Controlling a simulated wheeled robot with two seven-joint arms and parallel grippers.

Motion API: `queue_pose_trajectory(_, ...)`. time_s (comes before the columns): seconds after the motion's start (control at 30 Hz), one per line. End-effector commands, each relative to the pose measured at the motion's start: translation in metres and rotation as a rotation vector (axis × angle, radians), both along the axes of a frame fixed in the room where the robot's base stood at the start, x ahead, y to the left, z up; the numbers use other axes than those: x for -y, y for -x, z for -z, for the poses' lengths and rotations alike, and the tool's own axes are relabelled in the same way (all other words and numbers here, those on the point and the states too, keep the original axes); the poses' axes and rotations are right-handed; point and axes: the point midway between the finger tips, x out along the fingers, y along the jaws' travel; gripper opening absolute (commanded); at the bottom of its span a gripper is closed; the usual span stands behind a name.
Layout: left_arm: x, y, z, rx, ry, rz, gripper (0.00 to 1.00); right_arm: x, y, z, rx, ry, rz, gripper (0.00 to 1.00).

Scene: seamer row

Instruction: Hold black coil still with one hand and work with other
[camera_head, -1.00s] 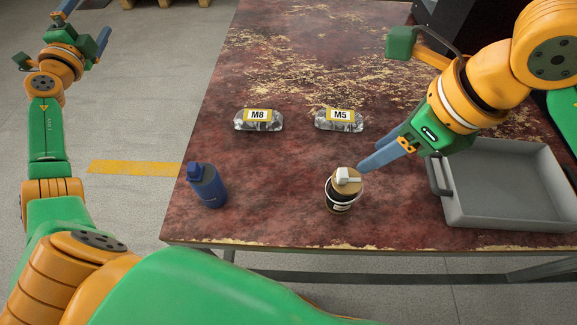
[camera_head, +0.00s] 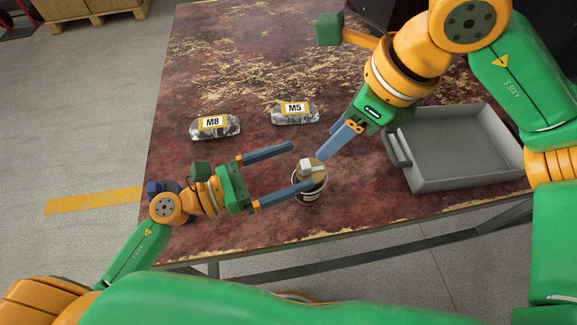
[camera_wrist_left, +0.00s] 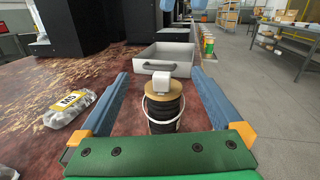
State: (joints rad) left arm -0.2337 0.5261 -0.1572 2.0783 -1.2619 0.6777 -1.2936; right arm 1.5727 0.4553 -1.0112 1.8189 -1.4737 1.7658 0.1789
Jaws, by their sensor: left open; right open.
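The black coil (camera_head: 311,194) is a spool of black wire with a tan top, standing upright near the table's front edge. A small whitish block (camera_head: 309,166) lies on its top. In the left wrist view the coil (camera_wrist_left: 165,112) stands between my left fingers, with gaps on both sides. My left gripper (camera_head: 300,166) is open; its lower finger covers part of the coil in the head view. My right gripper (camera_head: 323,157) is open, pointing down at the coil's upper right side. Its fingers overlap in the head view, and I cannot tell whether they touch the coil.
Bags labelled M8 (camera_head: 215,126) and M5 (camera_head: 295,113) lie behind the coil on the worn table (camera_head: 235,65). A grey tray (camera_head: 455,150) stands to the right. The blue bottle (camera_head: 154,187) is mostly hidden behind my left wrist. The table's back left is clear.

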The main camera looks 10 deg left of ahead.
Motion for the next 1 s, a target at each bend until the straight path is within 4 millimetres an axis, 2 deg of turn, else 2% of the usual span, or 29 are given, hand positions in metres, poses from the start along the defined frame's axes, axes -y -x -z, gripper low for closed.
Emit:
queue_pose_trajectory(0.17, 0.003, 0.004, 0.022, 0.046, -0.043, 0.010, 1.00, 0.000, 0.000, 0.000, 0.000, 0.000, 0.000, 0.50)
queue_pose_trajectory(0.4, 0.003, 0.003, 0.085, 0.041, -0.037, 0.007, 1.00, 0.000, 0.000, 0.000, 0.000, 0.000, 0.000, 0.50)
queue_pose_trajectory(0.6, 0.045, -0.020, 0.084, 0.052, -0.038, 0.012, 1.00, 0.000, 0.000, 0.000, 0.000, 0.000, 0.000, 0.50)
queue_pose_trajectory(0.7, 0.058, -0.028, 0.085, 0.051, -0.040, 0.011, 1.00, 0.000, 0.000, 0.000, 0.000, 0.000, 0.000, 0.50)
queue_pose_trajectory(0.83, 0.066, -0.033, 0.085, 0.051, -0.043, 0.010, 1.00, 0.000, 0.000, 0.000, 0.000, 0.000, 0.000, 0.50)
queue_pose_trajectory(1.0, 0.068, -0.034, 0.085, 0.049, -0.043, 0.010, 1.00, 0.000, 0.000, 0.000, 0.000, 0.000, 0.000, 0.50)
